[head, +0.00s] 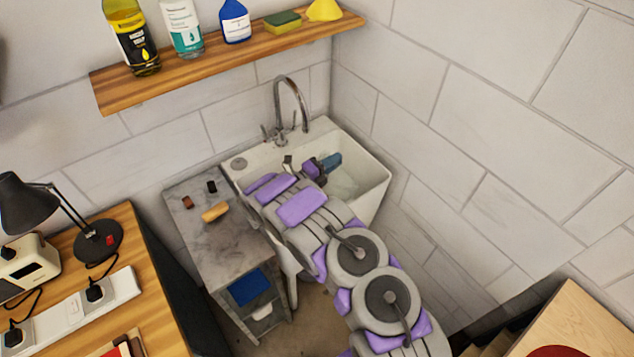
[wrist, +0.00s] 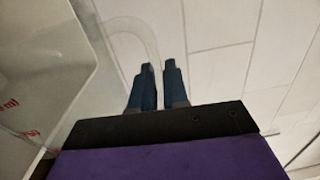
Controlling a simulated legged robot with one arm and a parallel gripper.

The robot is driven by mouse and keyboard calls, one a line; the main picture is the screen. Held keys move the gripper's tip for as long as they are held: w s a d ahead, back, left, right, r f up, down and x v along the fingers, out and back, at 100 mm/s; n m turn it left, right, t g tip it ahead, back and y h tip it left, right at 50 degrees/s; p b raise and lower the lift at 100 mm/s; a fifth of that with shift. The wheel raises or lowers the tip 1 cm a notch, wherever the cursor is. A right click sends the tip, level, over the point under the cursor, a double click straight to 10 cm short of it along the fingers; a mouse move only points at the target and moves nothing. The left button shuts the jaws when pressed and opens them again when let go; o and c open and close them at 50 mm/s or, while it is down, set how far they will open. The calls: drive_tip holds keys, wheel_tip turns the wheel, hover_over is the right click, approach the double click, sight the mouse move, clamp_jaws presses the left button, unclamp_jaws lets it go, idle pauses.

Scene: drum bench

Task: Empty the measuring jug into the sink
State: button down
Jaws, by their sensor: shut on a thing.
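The clear measuring jug (wrist: 40,75) fills the left of the wrist view, with red markings on its wall. Its see-through handle (wrist: 152,30) runs down to my blue fingertips (wrist: 156,72), which are shut on it. In the head view my gripper (head: 330,163) is over the white sink (head: 372,187), and the jug (head: 346,183) shows faintly beside it above the basin. Its exact tilt and whether it holds liquid cannot be told. My arm hides the sink's front left part.
A curved tap (head: 303,105) rises behind the basin. A wooden shelf (head: 215,65) with bottles hangs above. A grey counter (head: 215,235) with a few small objects adjoins the sink on the left. A tiled wall (head: 480,130) stands close on the right.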

sight(340, 176)
drive_tip(key=shift+s+d+f+m, duration=0.4)
drive_tip(key=shift+s+d+m, duration=0.1)
drive_tip(key=shift+s+m, duration=0.15)
drive_tip(key=shift+s+d+f+m, duration=0.4)
drive_tip(key=shift+s+d+m, duration=0.1)
drive_tip(key=shift+s+m, duration=0.1)
drive_tip(key=s+d+m, duration=0.1)
drive_tip(key=s+d+r, duration=0.1)
drive_tip(key=shift+s+r+m+b, duration=0.15)
drive_tip(key=shift+s+m+b, duration=0.2)
drive_tip(key=shift+s, duration=0.05)
drive_tip(key=m+b, duration=0.1)
drive_tip(key=b, duration=0.1)
drive_tip(key=s+d+m+b, duration=0.1)
drive_tip(key=shift+s+d+f+b, duration=0.2)
drive_tip(key=shift+s+f+b, duration=0.05)
drive_tip(key=shift+f+b, duration=0.15)
drive_tip(key=shift+s+d+f+m+b, duration=0.2)
drive_tip(key=shift+s+d+m+b, duration=0.25)
drive_tip(key=shift+m, duration=0.35)
drive_tip(key=s+d+f+m+g+b, duration=0.1)
drive_tip(key=s+d+f+m+b, duration=0.4)
drive_tip(key=m+b, duration=0.6)
drive_tip(key=shift+s+f+b, duration=0.6)
drive_tip(key=shift+s+f, duration=0.05)
drive_tip(key=shift+f, duration=0.45)
